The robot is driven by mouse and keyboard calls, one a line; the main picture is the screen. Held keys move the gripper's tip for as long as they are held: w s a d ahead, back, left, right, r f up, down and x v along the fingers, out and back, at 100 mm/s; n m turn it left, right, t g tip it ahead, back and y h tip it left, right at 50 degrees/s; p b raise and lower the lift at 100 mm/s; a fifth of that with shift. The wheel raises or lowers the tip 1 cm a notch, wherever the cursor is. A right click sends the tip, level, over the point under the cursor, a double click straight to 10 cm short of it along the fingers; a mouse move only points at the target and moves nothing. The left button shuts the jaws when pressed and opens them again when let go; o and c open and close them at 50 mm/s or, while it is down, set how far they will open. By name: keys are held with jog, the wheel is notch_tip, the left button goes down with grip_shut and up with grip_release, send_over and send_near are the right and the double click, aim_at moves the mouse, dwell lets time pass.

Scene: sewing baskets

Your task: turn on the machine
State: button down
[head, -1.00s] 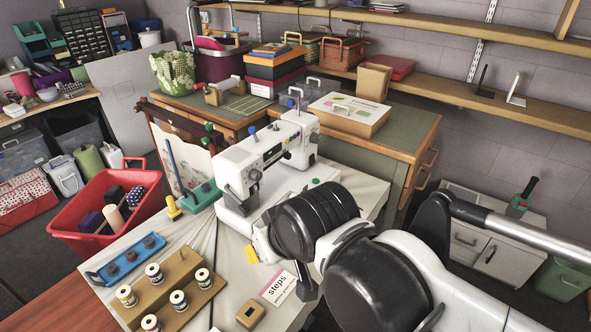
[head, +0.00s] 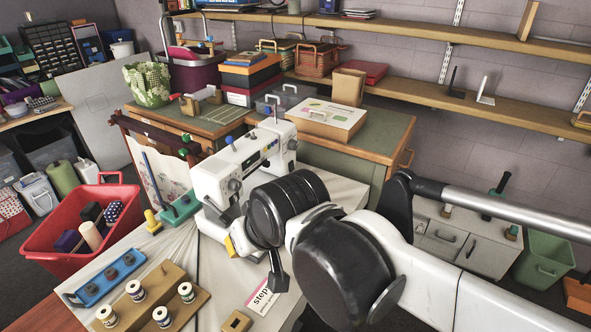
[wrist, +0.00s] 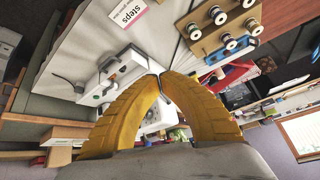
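The white sewing machine (head: 217,182) stands on the pale table, with dials on its side. My arm hides part of its base in the head view. In the wrist view its white body (wrist: 113,72) lies beyond and left of my fingers, with a small green button (wrist: 104,92) on it. My gripper (wrist: 159,75) has yellow fingers whose tips meet, with nothing seen between them. In the head view only a bit of yellow finger (head: 231,246) shows, near the machine's front; contact cannot be told.
A wooden spool rack (head: 160,291), a blue tray (head: 108,279) and a "steps" card (head: 265,293) lie on the table in front of the machine. A red basket (head: 48,238) stands at left. A green-topped bench (head: 372,140) stands behind.

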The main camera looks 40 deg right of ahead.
aim_at(292, 167)
jog(key=w+d+r+m+g+y+p, duration=0.1)
jog(key=w+d+r+m+p, duration=0.1)
jog(key=w+d+m, duration=0.65)
jog(key=w+d+r+m+p, duration=0.2)
jog(key=w+d+m+p, duration=0.1)
jog(key=w+d+m, duration=0.55)
jog(key=w+d+f+m+p, duration=0.1)
jog(key=d+f+m, duration=0.3)
jog(key=d, duration=0.4)
jog(key=w+d+f+m+y+p, duration=0.1)
jog(key=d+f+m, duration=0.3)
jog(key=d, duration=0.4)
jog(key=w+d+f+m+t+p, duration=0.1)
jog(key=w+d+f+m+p, duration=0.1)
jog(key=d+f+m, duration=0.3)
jog(key=d, duration=0.4)
jog(key=shift+w+f+y, duration=0.25)
jog(key=shift+w+y, duration=0.05)
jog(key=shift+w, duration=0.1)
jog(key=shift+f, duration=0.1)
jog(key=b+x, duration=0.3)
jog(key=x, duration=0.6)
jog(key=shift+w, duration=0.1)
jog(key=w, duration=0.2)
jog(key=w+a+f+b, duration=0.1)
jog(key=shift+w+a, duration=0.3)
jog(key=shift+w, duration=0.35)
